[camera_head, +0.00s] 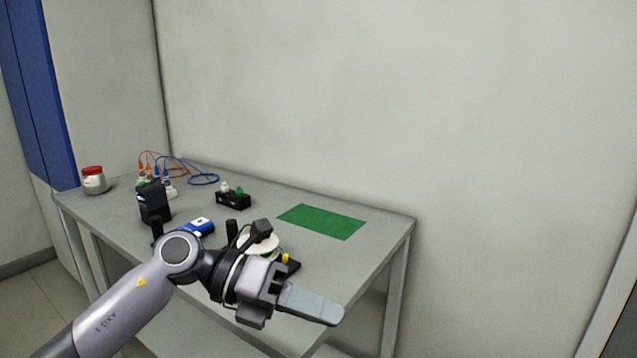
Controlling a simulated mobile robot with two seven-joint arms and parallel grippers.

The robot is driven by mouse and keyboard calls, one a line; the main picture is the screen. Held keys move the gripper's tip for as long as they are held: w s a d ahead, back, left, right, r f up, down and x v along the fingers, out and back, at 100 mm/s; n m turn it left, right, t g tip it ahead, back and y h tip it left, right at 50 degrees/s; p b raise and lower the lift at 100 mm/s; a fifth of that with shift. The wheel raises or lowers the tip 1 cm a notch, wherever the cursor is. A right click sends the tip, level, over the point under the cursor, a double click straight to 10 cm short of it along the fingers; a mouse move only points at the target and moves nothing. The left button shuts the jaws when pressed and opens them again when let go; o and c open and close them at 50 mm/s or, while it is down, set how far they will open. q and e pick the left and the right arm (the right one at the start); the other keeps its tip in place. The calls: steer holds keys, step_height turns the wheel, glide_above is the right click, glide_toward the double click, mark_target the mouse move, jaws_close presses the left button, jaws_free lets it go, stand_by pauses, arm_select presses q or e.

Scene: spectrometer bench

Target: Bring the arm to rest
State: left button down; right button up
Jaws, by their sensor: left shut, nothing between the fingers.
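My left arm comes in from the lower left and reaches in front of the bench. My left gripper (335,316) is shut and empty, its fingers pointing right. It appears in front of the near edge of the grey bench (375,255) and hides part of the bench top. My right gripper is not in view.
A green mat (322,221) lies flat and bare on the right. A black holder (233,201), a black device (154,202), a blue-and-white item (197,228) and a red-lidded jar (94,181) stand further left. Blue and orange cables (204,179) lie behind. A white round item (262,243) is partly hidden behind my wrist.

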arm_select(q)
steer(key=a+f+n+t+y+p, duration=0.1)
steer(key=a+f+n+t+y, duration=0.1)
steer(key=a+f+n+t, duration=0.65)
steer(key=d+f+n+t+y, duration=0.1)
steer(key=n+t, duration=0.4)
steer(key=n, duration=0.8)
steer(key=a+f+n+t+y+p, duration=0.15)
steer(key=a+f+n+t, duration=0.35)
steer(key=n, duration=0.6)
steer(key=s+a+f+n+g+y, duration=0.3)
steer(key=s+a+f+n, duration=0.1)
steer(key=s+f, duration=0.4)
steer(key=s+a+f+n+g+y, duration=0.3)
steer(key=s+f, duration=0.5)
steer(key=f, duration=0.3)
steer(key=shift+a+n+y, duration=0.5)
steer(key=shift+n+y, duration=0.25)
steer(key=shift+n, duration=0.3)
